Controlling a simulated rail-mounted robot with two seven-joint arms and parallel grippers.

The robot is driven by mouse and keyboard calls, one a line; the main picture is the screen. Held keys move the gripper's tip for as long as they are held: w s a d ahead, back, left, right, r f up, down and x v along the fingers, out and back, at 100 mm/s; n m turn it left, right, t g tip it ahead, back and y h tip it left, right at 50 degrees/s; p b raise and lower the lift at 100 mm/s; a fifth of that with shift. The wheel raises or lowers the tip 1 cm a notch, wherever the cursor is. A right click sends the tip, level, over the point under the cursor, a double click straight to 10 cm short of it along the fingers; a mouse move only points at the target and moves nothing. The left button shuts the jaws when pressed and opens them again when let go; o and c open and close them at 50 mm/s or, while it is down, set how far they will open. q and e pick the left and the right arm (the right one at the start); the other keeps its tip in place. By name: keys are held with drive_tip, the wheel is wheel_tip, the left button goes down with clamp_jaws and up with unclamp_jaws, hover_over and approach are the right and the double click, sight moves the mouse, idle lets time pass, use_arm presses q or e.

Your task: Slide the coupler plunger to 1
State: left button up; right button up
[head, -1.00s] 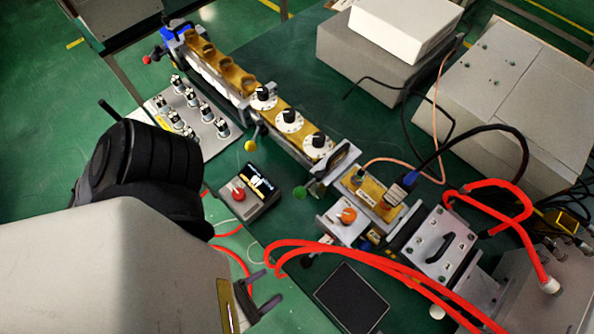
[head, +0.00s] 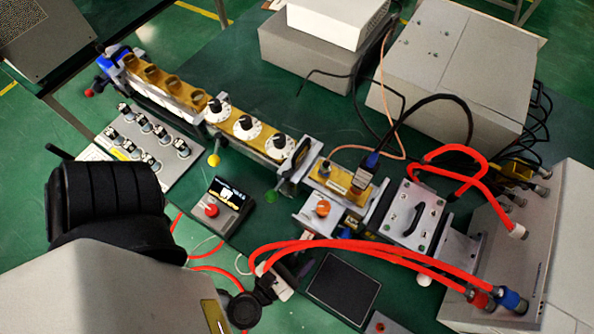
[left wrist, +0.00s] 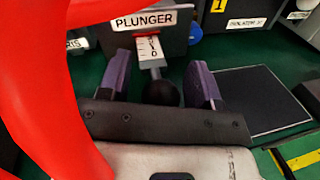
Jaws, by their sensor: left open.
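The coupler plunger shows in the left wrist view as a pale rod with a dark round knob (left wrist: 162,92). Its white scale plate (left wrist: 149,47) with small marks and a red line sits below a PLUNGER label (left wrist: 144,20). My left gripper (left wrist: 160,62) is open, with one purple-grey finger on each side of the knob. I cannot tell whether either finger touches it. In the head view my left gripper (head: 265,287) is low, at the near side of the waveguide line, below the red hoses. The plunger is mostly hidden there. My right gripper is not in view.
Red hoses (head: 345,247) pass close over the left gripper, and one fills the left of the wrist view (left wrist: 40,90). A dark flat panel (head: 343,287) lies right of the gripper. A small box with a red knob (head: 220,205) stands beyond it.

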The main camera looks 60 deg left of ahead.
use_arm(q)
clamp_jaws()
idle(0.6)
